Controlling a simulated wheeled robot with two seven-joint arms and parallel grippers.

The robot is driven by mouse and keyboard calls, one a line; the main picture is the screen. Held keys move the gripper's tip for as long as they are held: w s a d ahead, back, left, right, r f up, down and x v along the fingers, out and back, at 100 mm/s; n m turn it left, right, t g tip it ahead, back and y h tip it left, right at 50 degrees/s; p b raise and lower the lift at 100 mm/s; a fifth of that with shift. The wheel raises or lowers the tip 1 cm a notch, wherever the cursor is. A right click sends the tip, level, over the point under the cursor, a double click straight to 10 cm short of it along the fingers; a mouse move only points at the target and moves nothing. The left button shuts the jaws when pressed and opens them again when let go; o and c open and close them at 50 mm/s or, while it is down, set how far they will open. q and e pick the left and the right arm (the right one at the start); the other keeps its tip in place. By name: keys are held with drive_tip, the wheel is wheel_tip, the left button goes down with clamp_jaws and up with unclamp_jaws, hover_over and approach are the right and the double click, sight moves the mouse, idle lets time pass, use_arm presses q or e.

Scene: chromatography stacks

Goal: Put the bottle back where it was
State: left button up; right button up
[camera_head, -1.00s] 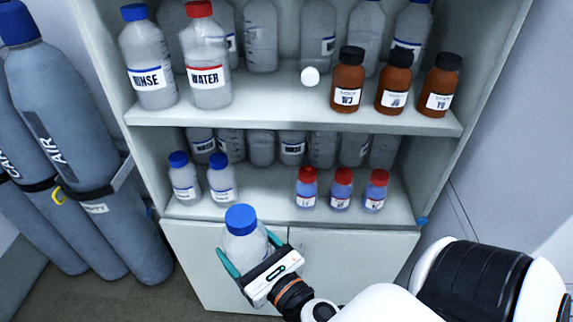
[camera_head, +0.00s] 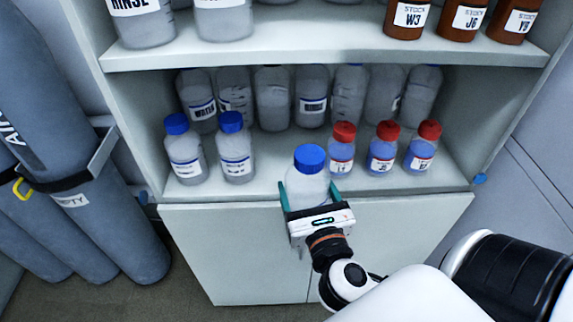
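The bottle (camera_head: 307,183) has a blue cap and a clear, pale body. It is upright between the teal fingers of my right gripper (camera_head: 310,197), at the front edge of the lower shelf (camera_head: 262,186). The fingers lie along both sides of the bottle, and the gripper body hides its lower part. Two blue-capped bottles (camera_head: 185,155) (camera_head: 235,152) stand at the left front of that shelf. Three red-capped bottles (camera_head: 341,149) (camera_head: 383,151) (camera_head: 421,148) stand at the right front. My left gripper is not in view.
Several larger bottles (camera_head: 272,103) line the back of the lower shelf. The upper shelf (camera_head: 300,48) overhangs it, bearing large bottles and brown stock bottles (camera_head: 467,18). Free shelf room lies between the blue-capped and red-capped groups. Gas cylinders (camera_head: 75,150) stand at the left.

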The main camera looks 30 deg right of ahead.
drive_tip(key=f+x, duration=0.1)
drive_tip(key=x, duration=0.4)
drive_tip(key=f+x, duration=0.1)
drive_tip(key=x, duration=0.5)
drive_tip(key=f+x, duration=0.1)
drive_tip(key=x, duration=0.4)
drive_tip(key=shift+w+f+p, duration=0.25)
drive_tip(key=shift+p, duration=0.1)
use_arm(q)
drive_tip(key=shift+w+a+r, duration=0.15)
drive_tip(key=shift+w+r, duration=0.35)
use_arm(e)
drive_tip(key=o, duration=1.3)
drive_tip(key=shift+f, duration=0.15)
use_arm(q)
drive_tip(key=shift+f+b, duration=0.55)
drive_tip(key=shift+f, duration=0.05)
use_arm(e)
drive_tip(key=v, duration=1.2)
drive_tip(key=shift+s, duration=0.1)
